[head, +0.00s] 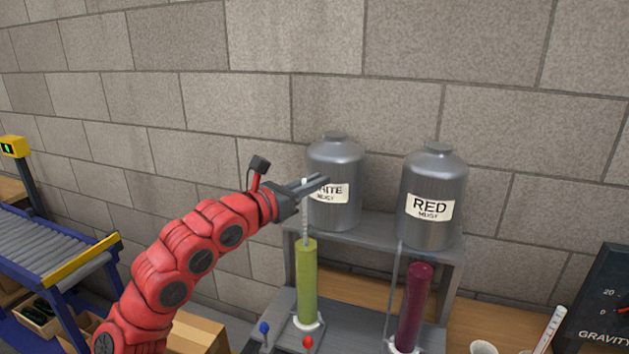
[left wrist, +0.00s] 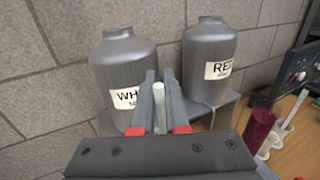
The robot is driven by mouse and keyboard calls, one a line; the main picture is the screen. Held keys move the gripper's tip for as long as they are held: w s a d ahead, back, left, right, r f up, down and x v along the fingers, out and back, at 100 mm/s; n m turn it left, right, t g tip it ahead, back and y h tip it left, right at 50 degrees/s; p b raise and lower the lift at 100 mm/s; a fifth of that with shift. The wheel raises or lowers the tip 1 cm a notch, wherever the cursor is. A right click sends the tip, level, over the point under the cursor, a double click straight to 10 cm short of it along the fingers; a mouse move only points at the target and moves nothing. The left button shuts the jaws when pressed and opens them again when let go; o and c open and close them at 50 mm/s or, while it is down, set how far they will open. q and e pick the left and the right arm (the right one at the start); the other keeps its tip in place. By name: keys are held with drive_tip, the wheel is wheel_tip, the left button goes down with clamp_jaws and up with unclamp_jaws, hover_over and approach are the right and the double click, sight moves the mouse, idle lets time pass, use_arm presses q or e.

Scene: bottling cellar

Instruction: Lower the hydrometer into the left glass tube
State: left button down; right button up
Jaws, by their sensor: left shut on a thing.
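My left gripper (head: 318,183) is shut on the hydrometer (head: 305,222), a thin pale glass stem. It hangs about upright below the fingers, over the left glass tube (head: 306,285), which holds yellow-green liquid. I cannot tell whether its lower end is inside the tube's mouth. In the left wrist view the pale top of the hydrometer (left wrist: 159,96) stands between the two fingers (left wrist: 160,105); the left tube is hidden there. The right glass tube (head: 413,305) holds dark red liquid. My right gripper is in neither view.
A steel WHITE MUST tank (head: 335,160) stands close behind the gripper, and a RED MUST tank (head: 434,175) to its right, both on a grey shelf (head: 375,228). A blue and a red knob (head: 308,342) are in front. A gravity dial (head: 608,300) is at right.

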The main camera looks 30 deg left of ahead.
use_arm(q)
drive_tip(key=shift+f, duration=0.15)
drive_tip(key=c, duration=0.8)
unclamp_jaws()
drive_tip(key=shift+c, duration=0.2)
drive_tip(key=s+a+b, duration=0.3)
drive_tip(key=s+b, duration=0.2)
drive_tip(key=s, duration=1.2)
